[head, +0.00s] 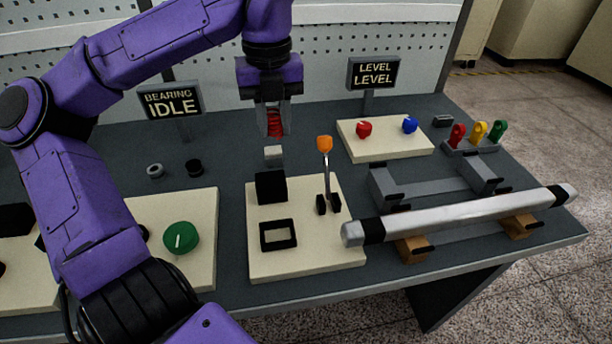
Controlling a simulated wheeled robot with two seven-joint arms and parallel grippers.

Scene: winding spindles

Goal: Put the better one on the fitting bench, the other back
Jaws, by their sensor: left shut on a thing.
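My left gripper (275,130) is raised over the back middle of the bench, with its fingers pointing down. It is shut on a small red ridged thing (275,121) that looks like a coil; the fingers hide part of it. A small light grey block (273,153) shows just below; I cannot tell whether it touches the held thing. Two small rings, one grey (155,171) and one black (194,168), lie apart on the dark bench to the left. A long grey roller (460,213) with black bands lies across wooden blocks at the right. My right gripper is out of view.
A cream panel (305,262) carries a black block, a black frame and an orange-topped lever (325,165). A green knob (180,238) is left. Red and blue knobs sit on a back panel (390,150). Signs read "BEARING IDLE" (171,101) and "LEVEL LEVEL" (374,73).

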